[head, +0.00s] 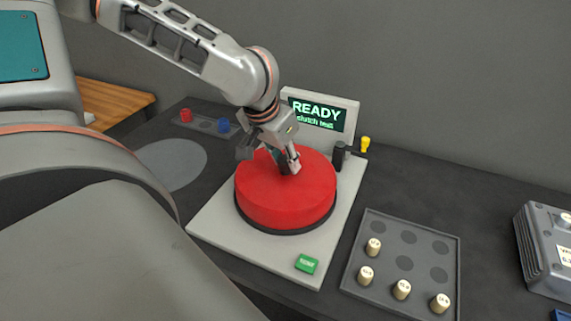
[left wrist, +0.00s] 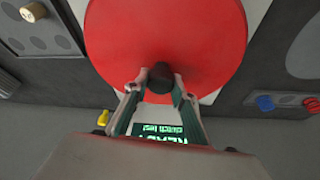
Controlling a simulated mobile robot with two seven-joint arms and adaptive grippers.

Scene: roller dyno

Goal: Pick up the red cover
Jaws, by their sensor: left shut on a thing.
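The red cover (head: 287,200) is a round, thick red disc on the light grey machine base (head: 222,221). A dark ring shows under its lower edge. My left gripper (head: 287,168) is above the cover's top, toward its back. In the left wrist view, the red cover (left wrist: 165,40) fills the top middle and has a dark knob (left wrist: 159,78). The fingers of my left gripper (left wrist: 160,84) are shut on this knob from both sides. In the head view the knob is mostly hidden by the fingers. My right gripper is not in view.
A screen reading READY (head: 317,114) stands behind the cover, with a dark post (head: 340,157) and a yellow knob (head: 365,144) beside it. A green button (head: 306,264) is at the front. A tray (head: 450,262) with several pale pegs lies right. A grey box (head: 545,250) is far right.

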